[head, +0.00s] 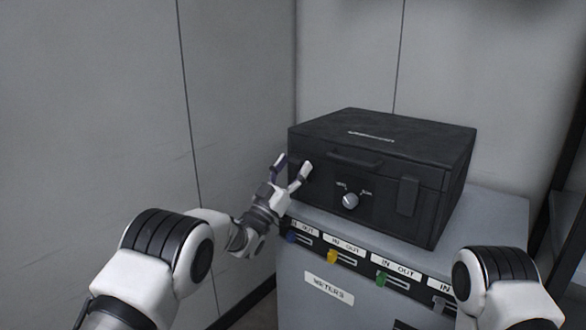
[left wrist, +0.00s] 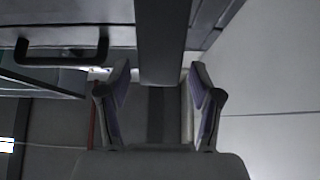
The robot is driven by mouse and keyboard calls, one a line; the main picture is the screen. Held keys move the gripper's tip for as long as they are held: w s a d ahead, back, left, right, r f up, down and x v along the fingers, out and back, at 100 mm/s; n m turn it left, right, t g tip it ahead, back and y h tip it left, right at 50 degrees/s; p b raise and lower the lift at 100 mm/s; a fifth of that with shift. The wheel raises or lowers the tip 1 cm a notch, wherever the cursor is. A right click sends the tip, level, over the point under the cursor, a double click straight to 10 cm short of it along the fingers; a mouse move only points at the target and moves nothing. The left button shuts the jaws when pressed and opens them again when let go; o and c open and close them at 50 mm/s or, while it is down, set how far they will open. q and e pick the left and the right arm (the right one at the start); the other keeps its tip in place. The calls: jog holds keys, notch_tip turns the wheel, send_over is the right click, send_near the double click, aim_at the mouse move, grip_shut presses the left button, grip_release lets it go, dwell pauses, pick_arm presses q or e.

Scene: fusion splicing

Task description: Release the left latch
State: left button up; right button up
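A closed black case (head: 375,140) sits on a grey cabinet. Its right latch (head: 408,195) is folded down against the front. My left gripper (head: 292,168) is open at the left part of the case front, where it covers the left latch in the head view. In the left wrist view, a dark upright bar that looks like the left latch (left wrist: 163,40) stands between the two spread fingers of the gripper (left wrist: 160,82), with gaps on both sides. I cannot tell whether the latch is loose. My right gripper is out of view.
A carrying handle (head: 353,160) spans the case front and shows in the left wrist view (left wrist: 60,55). A round knob (head: 350,200) sits below it. The cabinet (head: 330,289) has coloured sliders along its front. A grey wall (head: 240,100) stands to the left.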

pick_arm(q)
jog(key=shift+f, duration=0.1)
jog(key=v, duration=1.2)
jog(key=shift+c, duration=0.4)
